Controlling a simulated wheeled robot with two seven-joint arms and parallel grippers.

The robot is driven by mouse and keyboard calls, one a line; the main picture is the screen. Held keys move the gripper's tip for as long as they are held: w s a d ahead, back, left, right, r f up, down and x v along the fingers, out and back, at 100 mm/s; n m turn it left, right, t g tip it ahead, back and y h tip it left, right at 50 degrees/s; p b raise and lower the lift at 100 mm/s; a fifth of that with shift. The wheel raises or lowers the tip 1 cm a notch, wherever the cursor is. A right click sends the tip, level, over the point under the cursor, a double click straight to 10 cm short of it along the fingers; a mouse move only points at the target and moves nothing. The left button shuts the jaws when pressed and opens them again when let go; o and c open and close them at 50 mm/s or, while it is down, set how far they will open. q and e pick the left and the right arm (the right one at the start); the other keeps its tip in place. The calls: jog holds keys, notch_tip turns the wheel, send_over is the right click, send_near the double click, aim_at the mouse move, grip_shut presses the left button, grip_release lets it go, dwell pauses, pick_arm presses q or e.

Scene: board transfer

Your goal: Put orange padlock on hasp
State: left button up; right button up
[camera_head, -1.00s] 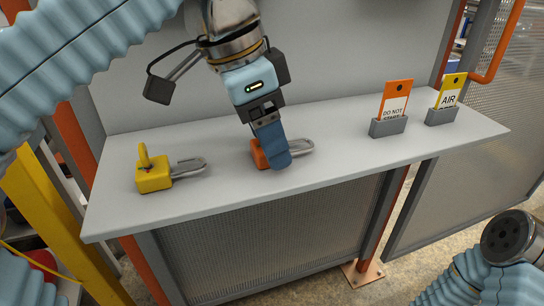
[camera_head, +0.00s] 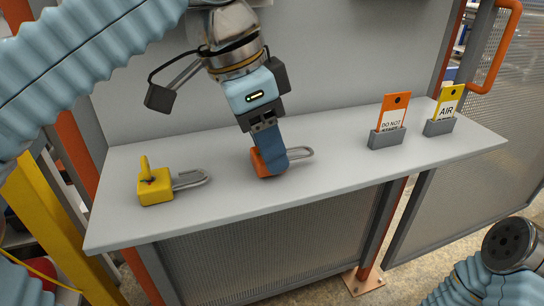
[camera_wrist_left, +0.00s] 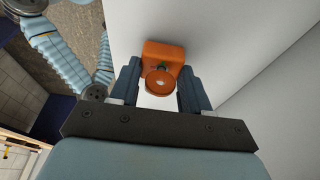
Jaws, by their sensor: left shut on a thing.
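The orange padlock (camera_head: 259,164) is at the middle of the grey shelf, its open metal shackle (camera_head: 301,153) pointing right. My left gripper (camera_head: 271,161) reaches down from above and is shut on the padlock's body. In the left wrist view the orange padlock (camera_wrist_left: 162,56) sits between the two blue fingers (camera_wrist_left: 160,88), with a round orange knob towards the camera. I cannot tell whether it touches the shelf or is slightly above it. No hasp can be made out. My right gripper is not in view.
A yellow padlock (camera_head: 155,188) with its shackle to the right lies on the shelf (camera_head: 225,195) at left. An orange tag (camera_head: 393,112) and a yellow "AIR" tag (camera_head: 447,104) stand in grey holders at right. The shelf between is clear. A wall panel (camera_head: 330,60) rises behind.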

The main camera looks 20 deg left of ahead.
pick_arm(q)
notch_tip(320, 180, up, 4)
jog(key=p, duration=0.3)
jog(key=shift+f, duration=0.2)
jog(key=shift+r+p, duration=0.4)
jog(key=shift+r, duration=0.5)
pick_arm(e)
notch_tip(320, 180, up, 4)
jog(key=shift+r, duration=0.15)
